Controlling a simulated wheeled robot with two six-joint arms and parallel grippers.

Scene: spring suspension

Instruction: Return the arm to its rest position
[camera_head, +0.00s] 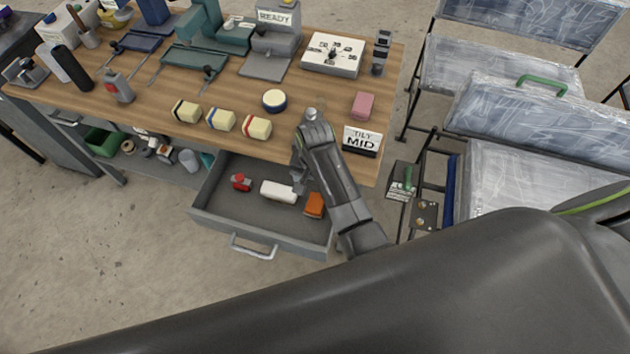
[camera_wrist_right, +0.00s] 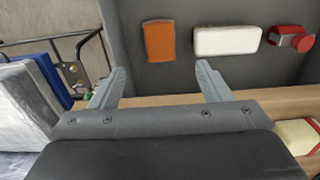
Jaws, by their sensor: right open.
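My right arm reaches in from the lower right in the head view, over the table's front edge. My right gripper (camera_head: 299,180) hangs near the table's front edge, above the open drawer (camera_head: 214,218). In the right wrist view the fingers (camera_wrist_right: 161,78) are spread wide with nothing between them. Past the fingertips lie an orange block (camera_wrist_right: 159,41), a white block (camera_wrist_right: 227,41) and a red part (camera_wrist_right: 291,38) on the drawer floor. My left gripper is not in view.
The wooden table (camera_head: 320,90) holds several yellowish blocks, a round tin (camera_head: 274,101), a pink block (camera_head: 363,105), a MID sign (camera_head: 361,141) and tools behind. Plastic-wrapped seats (camera_head: 540,130) stand to the right. The floor left of the drawer is clear.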

